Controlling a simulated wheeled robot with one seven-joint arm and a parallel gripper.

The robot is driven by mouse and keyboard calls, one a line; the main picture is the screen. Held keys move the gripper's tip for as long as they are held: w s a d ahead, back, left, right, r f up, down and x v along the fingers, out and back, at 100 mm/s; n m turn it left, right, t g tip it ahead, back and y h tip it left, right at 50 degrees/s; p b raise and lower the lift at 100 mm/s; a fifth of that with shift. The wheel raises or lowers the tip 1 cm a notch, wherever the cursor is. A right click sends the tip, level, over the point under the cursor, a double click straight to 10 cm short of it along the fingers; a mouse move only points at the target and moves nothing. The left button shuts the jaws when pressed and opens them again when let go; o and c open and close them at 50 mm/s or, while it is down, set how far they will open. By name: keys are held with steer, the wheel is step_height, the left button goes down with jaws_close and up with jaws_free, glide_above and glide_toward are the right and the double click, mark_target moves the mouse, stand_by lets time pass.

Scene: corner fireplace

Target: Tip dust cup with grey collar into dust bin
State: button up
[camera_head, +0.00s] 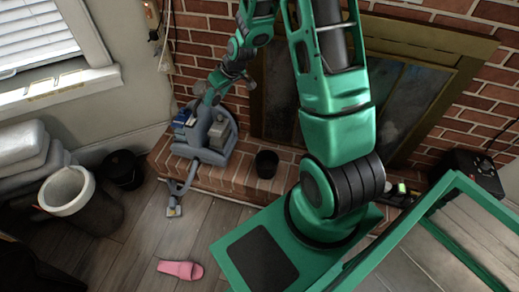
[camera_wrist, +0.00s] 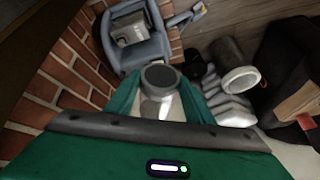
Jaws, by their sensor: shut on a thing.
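My gripper (camera_wrist: 160,100) is shut on a dust cup (camera_wrist: 160,76) with a round grey collar and a pale, clear-looking body, held between the green fingers in the wrist view. In the head view my gripper (camera_head: 209,93) is up by the brick wall, above the grey caddy; the cup is hard to make out there. A dark bin with a wide white rim (camera_head: 84,196) stands on the floor at the left; it also shows in the wrist view (camera_wrist: 240,71), well away from the cup. I cannot tell whether it is the dust bin.
A grey caddy (camera_head: 217,150) with blue and grey items sits on the brick hearth. A black pot (camera_head: 266,164) stands to its right, a black bucket (camera_head: 123,170) on the floor to its left. A pink slipper (camera_head: 180,270) lies on the floor. White stacked bags (camera_head: 28,145) are at far left.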

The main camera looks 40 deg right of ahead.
steer(key=s+d+f+n+g+h, duration=0.15)
steer(key=s+d+f+n, duration=0.3)
steer(key=f, duration=0.55)
steer(key=s+d+f+n+g, duration=0.3)
steer(key=d+f+n, duration=0.15)
steer(key=f, duration=0.55)
steer(key=s+d+f+n+g+h, duration=0.15)
steer(key=s+d+f+n, duration=0.3)
steer(key=f, duration=0.55)
step_height(320, 180, up, 10)
steer(key=w+a+g+h, duration=0.1)
steer(key=g+h, duration=0.1)
steer(key=h, duration=1.1)
steer(key=shift+a, duration=0.4)
steer(key=shift+r+m, duration=0.1)
steer(key=shift+m, duration=0.15)
